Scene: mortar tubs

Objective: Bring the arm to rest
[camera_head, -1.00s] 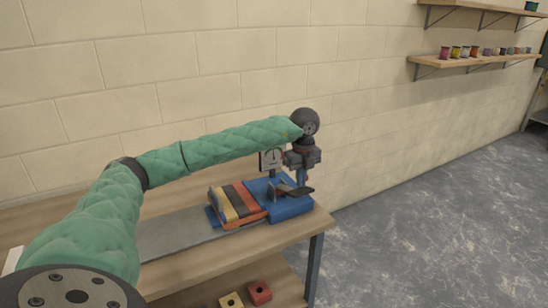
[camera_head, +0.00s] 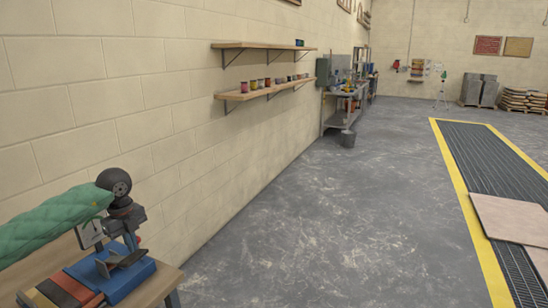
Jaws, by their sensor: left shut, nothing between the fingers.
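My left arm, in a green quilted sleeve (camera_head: 48,226), reaches in from the left edge of the head view. Its left gripper (camera_head: 131,241) points down over a blue-based device (camera_head: 130,283) on the wooden bench (camera_head: 160,290). The gripper is shut and holds nothing. I cannot tell whether its fingertips touch the device's dark top plate (camera_head: 122,258). A dial face (camera_head: 90,233) stands just left of the gripper, partly hidden. My right gripper is not in view.
Orange and black blocks (camera_head: 68,289) lie left of the blue device. The grey floor (camera_head: 320,220) right of the bench is clear up to a yellow-edged grating (camera_head: 490,165).

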